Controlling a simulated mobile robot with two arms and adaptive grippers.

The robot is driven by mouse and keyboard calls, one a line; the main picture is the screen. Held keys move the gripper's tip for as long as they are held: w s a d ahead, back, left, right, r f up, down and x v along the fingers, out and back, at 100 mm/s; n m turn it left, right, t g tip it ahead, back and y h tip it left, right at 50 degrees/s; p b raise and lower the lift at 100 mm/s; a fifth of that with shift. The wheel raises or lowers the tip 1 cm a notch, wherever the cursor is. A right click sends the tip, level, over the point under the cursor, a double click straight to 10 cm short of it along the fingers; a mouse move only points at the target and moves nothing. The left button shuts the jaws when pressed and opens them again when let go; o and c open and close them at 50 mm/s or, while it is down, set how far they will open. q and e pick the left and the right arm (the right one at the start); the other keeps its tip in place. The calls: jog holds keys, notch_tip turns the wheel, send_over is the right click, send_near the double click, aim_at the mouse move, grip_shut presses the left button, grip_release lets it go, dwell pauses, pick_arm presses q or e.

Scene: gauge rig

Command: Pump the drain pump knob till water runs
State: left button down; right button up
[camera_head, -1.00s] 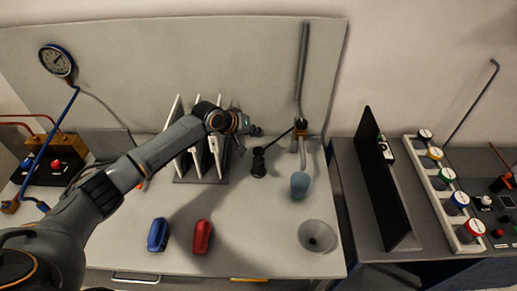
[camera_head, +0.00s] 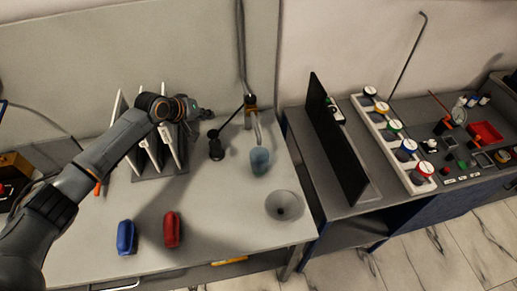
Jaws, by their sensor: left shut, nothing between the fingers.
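A small black pump (camera_head: 216,149) with a round knob (camera_head: 213,134) on top stands upright on the white bench, left of the tap. My left gripper (camera_head: 208,114) is shut and empty. It shows just above the knob in the picture, apart from it; I cannot tell the height between them. No running water can be made out. A grey funnel-shaped drain (camera_head: 283,206) lies nearer the bench's front right corner. My right gripper is not in view.
A rack with white boards (camera_head: 146,151) stands beside my left forearm. A thin black lever (camera_head: 232,116) slants from the tap toward the knob. Blue (camera_head: 126,237) and red (camera_head: 172,229) blocks lie at the front. A black upright panel (camera_head: 332,145) stands on the right bench.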

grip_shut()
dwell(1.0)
